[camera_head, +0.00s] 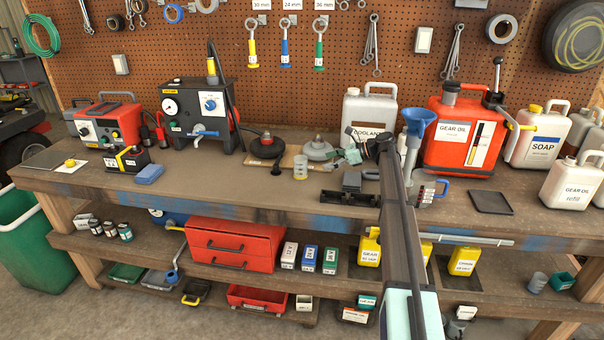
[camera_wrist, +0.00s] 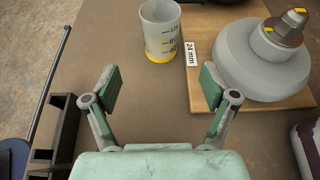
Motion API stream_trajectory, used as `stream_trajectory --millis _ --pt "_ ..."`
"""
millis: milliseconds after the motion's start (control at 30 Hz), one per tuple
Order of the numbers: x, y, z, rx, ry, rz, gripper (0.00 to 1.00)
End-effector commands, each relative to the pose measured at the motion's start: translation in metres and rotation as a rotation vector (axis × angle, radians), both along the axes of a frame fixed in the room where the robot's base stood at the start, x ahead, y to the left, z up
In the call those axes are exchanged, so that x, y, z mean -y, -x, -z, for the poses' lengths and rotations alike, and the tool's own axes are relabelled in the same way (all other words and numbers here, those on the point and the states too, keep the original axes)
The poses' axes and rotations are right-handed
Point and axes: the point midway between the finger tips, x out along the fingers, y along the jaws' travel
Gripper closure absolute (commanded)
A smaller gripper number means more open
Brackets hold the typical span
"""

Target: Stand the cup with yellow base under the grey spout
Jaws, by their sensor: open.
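The cup with yellow base (camera_wrist: 161,32) is a clear grey measuring cup with dark marks. It stands upright on the bench, and it also shows in the head view (camera_head: 300,168). My gripper (camera_wrist: 160,90) is open and empty. In the wrist view the cup is beyond the fingertips, between their lines and apart from them. In the head view my gripper (camera_head: 352,153) is low over the bench, to the right of the cup. A black machine (camera_head: 197,116) with a blue lever stands at the back left; I cannot clearly make out a grey spout on it.
A grey round part (camera_wrist: 262,60) on a wooden board (camera_wrist: 205,92) stands close beside the cup. A dark tray (camera_wrist: 62,140) lies on the other side. The bench front left of the cup is mostly clear.

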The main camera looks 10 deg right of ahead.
Motion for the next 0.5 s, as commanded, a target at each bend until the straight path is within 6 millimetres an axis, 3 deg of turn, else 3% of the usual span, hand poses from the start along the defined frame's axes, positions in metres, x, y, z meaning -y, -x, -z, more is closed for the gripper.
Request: stream_trajectory --millis 500 --pt "-0.055 -0.019 0.023 -0.011 -0.013 0.003 0.15"
